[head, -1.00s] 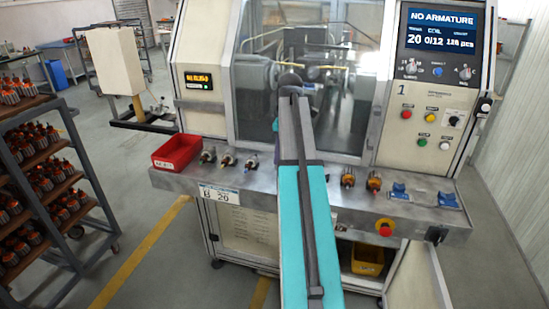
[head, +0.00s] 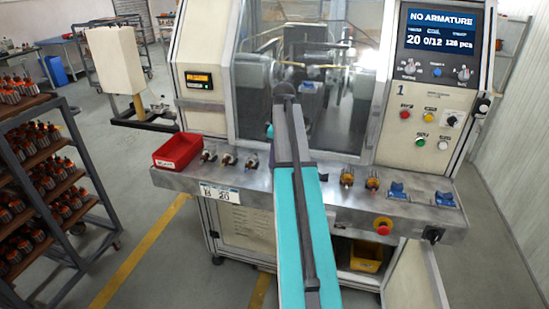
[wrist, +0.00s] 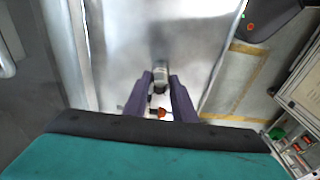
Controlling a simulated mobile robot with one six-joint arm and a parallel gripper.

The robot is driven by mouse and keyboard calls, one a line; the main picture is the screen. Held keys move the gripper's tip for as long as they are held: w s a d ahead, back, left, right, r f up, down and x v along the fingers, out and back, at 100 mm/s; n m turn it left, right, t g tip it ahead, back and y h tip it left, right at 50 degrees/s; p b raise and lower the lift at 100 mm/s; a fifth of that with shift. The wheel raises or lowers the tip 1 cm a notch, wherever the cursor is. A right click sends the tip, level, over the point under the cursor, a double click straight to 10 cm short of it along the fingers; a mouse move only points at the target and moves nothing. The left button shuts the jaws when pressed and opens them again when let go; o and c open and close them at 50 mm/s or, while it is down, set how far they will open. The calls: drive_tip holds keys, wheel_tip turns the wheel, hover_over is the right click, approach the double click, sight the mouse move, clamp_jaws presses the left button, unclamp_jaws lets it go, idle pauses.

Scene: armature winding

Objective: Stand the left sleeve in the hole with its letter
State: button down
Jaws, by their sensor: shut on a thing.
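In the wrist view, the two dark purple fingers of my gripper (wrist: 160,82) are closed on a small grey, roughly cylindrical sleeve (wrist: 160,73). It sits between the fingertips above a pale metal surface. Its letter cannot be read. A small orange piece (wrist: 161,113) shows farther back between the fingers; I cannot tell what it belongs to. No lettered hole can be made out in either view.
The machine's metal ledge (head: 325,205) carries a red bin (head: 177,151), several small parts at left, two amber pieces (head: 347,177) and two blue blocks (head: 397,191) at right. A glazed guard (head: 345,120) stands behind. A rack (head: 70,120) is at far left.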

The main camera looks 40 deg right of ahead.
drive_tip(key=shift+f, duration=0.35)
drive_tip(key=shift+f, duration=0.15)
drive_tip(key=c, duration=1.5)
unclamp_jaws()
drive_tip(key=shift+r, duration=0.25)
drive_tip(key=shift+s+d+r+b, duration=0.2)
drive_tip(key=shift+r+b, duration=0.3)
drive_tip(key=shift+r, duration=1.45)
drive_tip(key=shift+s+d+r+b, duration=0.15)
drive_tip(key=shift+r+b, duration=0.35)
drive_tip(key=shift+r, duration=1.5)
drive_tip(key=shift+s+d+r+b, duration=0.1)
drive_tip(key=shift+s+r+b, duration=0.3)
drive_tip(key=shift+r, duration=1.55)
drive_tip(key=shift+w, duration=0.15)
